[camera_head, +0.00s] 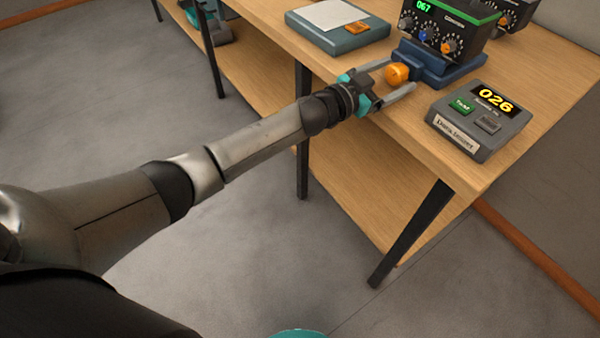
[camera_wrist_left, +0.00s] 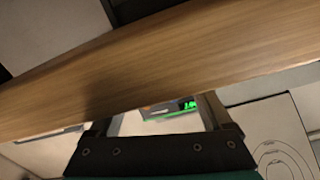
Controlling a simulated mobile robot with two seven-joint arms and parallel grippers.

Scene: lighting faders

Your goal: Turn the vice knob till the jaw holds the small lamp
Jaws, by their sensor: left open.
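The blue vice (camera_head: 463,73) sits on the wooden table, with an orange knob (camera_head: 397,74) on its near left side. My left gripper (camera_head: 401,76) is open, with its two fingers reaching over the table edge on either side of the knob. I cannot tell whether either finger touches it. The jaw is hard to make out behind the dark box, and I cannot pick out a small lamp. In the left wrist view, my open left gripper (camera_wrist_left: 160,112) shows its spread fingers. My right gripper is not in view.
A dark box (camera_head: 445,36) with a green 067 display stands at the vice. A grey box (camera_head: 480,122) reading 026 is to its right, near the table edge. A flat teal box (camera_head: 338,38) with paper is to the left. The table (camera_head: 545,75) is bare at right.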

